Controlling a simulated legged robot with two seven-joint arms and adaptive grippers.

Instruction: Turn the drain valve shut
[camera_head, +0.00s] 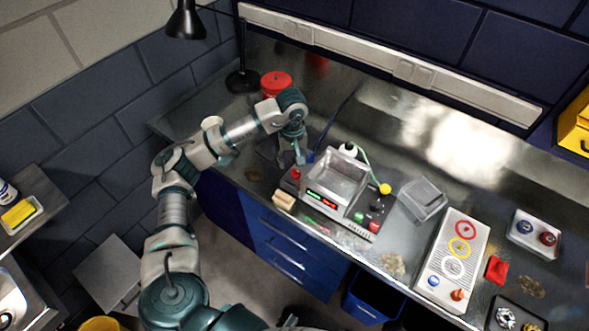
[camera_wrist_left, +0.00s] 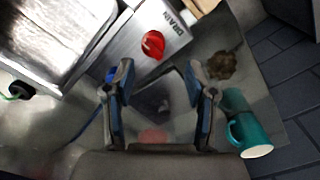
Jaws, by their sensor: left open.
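The drain valve is a red knob (camera_wrist_left: 153,43) next to the word DRAIN on the side of a grey metal washer in the left wrist view. In the head view the red knob (camera_head: 296,173) is at the left end of the washer (camera_head: 345,209), which has an open basin and a lit display. My left gripper (camera_wrist_left: 160,68) is open and empty, its two fingers spread apart. The knob appears just beyond the fingertips, apart from them. In the head view the left gripper (camera_head: 293,158) is low over the bench beside the washer's left end.
A teal mug (camera_wrist_left: 248,130) lies near the right finger in the wrist view. A red can (camera_head: 276,84) and black lamp (camera_head: 242,80) stand behind the arm. A wooden block (camera_head: 284,200) is at the washer's front left. A clear bin (camera_head: 423,199) stands right of the washer.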

